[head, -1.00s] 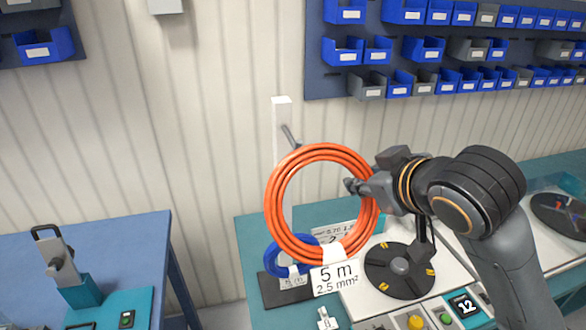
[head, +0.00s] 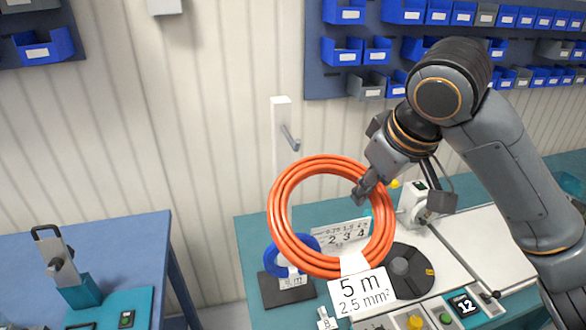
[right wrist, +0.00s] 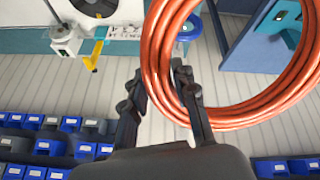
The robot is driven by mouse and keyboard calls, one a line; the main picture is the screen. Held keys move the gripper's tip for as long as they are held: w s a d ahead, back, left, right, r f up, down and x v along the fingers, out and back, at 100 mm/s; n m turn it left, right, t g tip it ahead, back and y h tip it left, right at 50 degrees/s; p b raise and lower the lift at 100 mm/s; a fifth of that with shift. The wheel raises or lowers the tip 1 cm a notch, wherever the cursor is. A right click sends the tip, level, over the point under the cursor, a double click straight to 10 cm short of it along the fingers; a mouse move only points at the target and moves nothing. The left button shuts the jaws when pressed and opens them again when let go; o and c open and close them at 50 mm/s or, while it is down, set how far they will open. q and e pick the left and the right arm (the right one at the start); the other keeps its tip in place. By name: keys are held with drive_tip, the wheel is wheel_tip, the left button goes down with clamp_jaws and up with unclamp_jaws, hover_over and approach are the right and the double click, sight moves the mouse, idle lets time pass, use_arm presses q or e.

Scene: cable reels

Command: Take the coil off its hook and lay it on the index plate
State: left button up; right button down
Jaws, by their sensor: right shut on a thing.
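An orange coil (head: 282,222) with a white tag (head: 361,293) reading "5 m 2.5 mm²" hangs from my right gripper (head: 362,190). The gripper is shut on the coil's upper right side. In the right wrist view the coil (right wrist: 152,60) passes between the fingers of the right gripper (right wrist: 165,90). The hook (head: 289,138) on the white post (head: 281,115) is bare, above and behind the coil. The dark round index plate (head: 412,272) lies on the bench to the right, partly hidden by the coil and its tag. My left gripper is not in view.
A blue coil (head: 270,262) with its own tag stands behind the orange one, over a dark base. A numbered sign (head: 345,235) shows through the coil. A blue table (head: 120,240) stands at left.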

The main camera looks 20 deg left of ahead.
drive_tip(key=shift+a+r, duration=0.1)
drive_tip(key=shift+g+h, duration=0.3)
drive_tip(key=shift+g, duration=0.1)
drive_tip(key=shift+s+d+r+g+h, duration=0.1)
drive_tip(key=shift+s+d+g+h, duration=0.15)
drive_tip(key=shift+g+h, duration=0.25)
drive_tip(key=shift+s+d+g+h, duration=0.25)
drive_tip(key=shift+g+h, duration=0.05)
drive_tip(key=shift+g, duration=0.4)
drive_tip(key=shift+s+g+h, duration=0.3)
drive_tip(key=shift+g+h, duration=0.1)
drive_tip(key=shift+g, duration=0.2)
drive_tip(key=c, duration=1.9)
unclamp_jaws()
clamp_jaws()
